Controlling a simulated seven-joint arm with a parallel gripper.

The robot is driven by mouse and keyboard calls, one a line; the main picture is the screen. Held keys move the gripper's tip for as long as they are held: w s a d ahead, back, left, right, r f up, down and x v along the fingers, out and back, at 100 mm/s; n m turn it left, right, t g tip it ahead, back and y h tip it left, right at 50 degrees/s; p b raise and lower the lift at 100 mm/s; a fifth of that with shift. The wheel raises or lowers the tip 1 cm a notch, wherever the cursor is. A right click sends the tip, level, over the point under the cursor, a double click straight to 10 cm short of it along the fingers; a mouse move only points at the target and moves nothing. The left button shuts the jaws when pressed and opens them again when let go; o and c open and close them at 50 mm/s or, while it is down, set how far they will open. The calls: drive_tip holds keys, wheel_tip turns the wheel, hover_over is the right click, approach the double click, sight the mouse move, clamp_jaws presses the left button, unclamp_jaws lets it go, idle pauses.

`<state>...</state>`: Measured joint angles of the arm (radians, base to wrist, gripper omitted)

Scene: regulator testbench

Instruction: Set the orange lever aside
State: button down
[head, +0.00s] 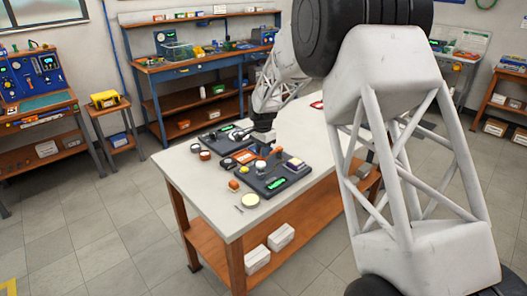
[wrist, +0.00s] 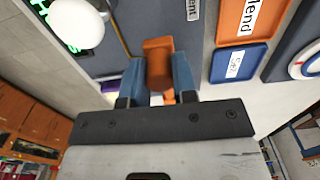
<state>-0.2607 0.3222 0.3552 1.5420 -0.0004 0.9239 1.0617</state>
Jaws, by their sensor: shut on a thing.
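My gripper (wrist: 160,76) has two blue fingers, shut on the orange lever (wrist: 158,60) in the wrist view. The lever's wide orange end sits between the fingers, and a thin orange part shows below, near the gripper's dark body. A dark panel (wrist: 118,62) lies behind the lever; I cannot tell whether the lever touches it. In the head view my gripper (head: 262,136) is low over the white-topped table, among the dark panels.
In the wrist view an orange "blend" tray (wrist: 245,20), a blue tray (wrist: 238,62) and a white round knob (wrist: 76,22) are close by. The table's far right is mostly clear.

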drive_tip(key=shift+r, duration=0.1)
drive_tip(key=c, duration=0.9)
unclamp_jaws()
drive_tip(key=shift+r, duration=3.8)
drive_tip(key=shift+r, duration=0.1)
